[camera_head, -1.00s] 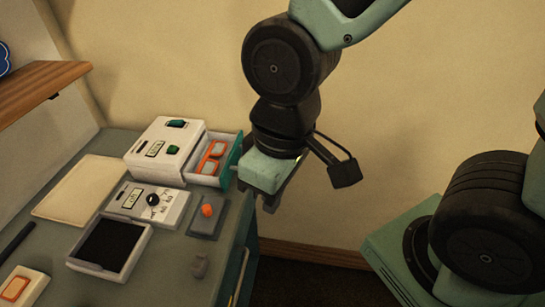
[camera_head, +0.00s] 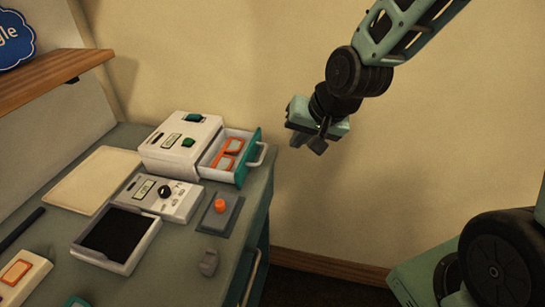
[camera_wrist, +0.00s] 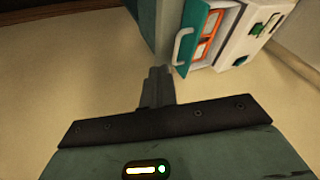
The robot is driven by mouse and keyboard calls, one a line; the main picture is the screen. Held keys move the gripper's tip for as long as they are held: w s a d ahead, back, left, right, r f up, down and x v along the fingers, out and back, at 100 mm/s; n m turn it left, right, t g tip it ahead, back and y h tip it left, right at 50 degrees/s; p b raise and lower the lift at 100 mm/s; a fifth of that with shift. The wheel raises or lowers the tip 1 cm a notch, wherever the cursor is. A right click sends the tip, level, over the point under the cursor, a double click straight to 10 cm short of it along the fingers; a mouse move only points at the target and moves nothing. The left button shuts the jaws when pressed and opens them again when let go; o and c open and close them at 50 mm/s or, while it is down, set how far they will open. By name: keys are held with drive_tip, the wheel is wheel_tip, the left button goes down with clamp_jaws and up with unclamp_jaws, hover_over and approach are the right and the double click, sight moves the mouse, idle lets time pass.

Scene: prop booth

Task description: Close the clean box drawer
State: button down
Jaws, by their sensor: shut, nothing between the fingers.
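The clean box (camera_head: 181,140) is a white box with green buttons and a small display, at the back of the table in the head view. Its drawer (camera_head: 238,160) is pulled out to the right, with a teal front, a pale handle (camera_head: 258,157) and orange-framed glasses (camera_head: 228,153) inside. My gripper (camera_head: 308,143) is shut and empty, in the air to the right of the drawer front and apart from it. In the wrist view, the shut fingers (camera_wrist: 160,75) are below and left of the handle (camera_wrist: 182,46), with the open drawer and box (camera_wrist: 235,35) beyond.
A device with a dial (camera_head: 160,196), a black-lined tray (camera_head: 90,247), an orange button on a grey plate (camera_head: 221,206) and a beige board (camera_head: 93,180) lie on the table. A wooden shelf (camera_head: 50,79) is at left.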

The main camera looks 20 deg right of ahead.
drive_tip(key=w+a+f+m+p, duration=0.1)
drive_tip(key=w+a+f, duration=0.1)
drive_tip(key=w+f, duration=0.7)
drive_tip(key=shift+w+a+f+t, duration=0.15)
drive_tip(key=shift+a+f+t, duration=0.25)
drive_tip(key=shift+f, duration=0.05)
idle(0.3)
drive_tip(key=w+a+p, duration=0.1)
drive_tip(key=w+a, duration=0.1)
drive_tip(key=a, duration=0.1)
drive_tip(key=w+a+p, duration=0.1)
drive_tip(key=w+a, duration=0.1)
drive_tip(key=a, duration=0.1)
drive_tip(key=w+a+p, duration=0.1)
drive_tip(key=w+a, duration=0.1)
drive_tip(key=a, duration=0.2)
drive_tip(key=shift+w+r+p, duration=0.1)
drive_tip(key=shift+w+p, duration=0.15)
drive_tip(key=shift+p, duration=0.1)
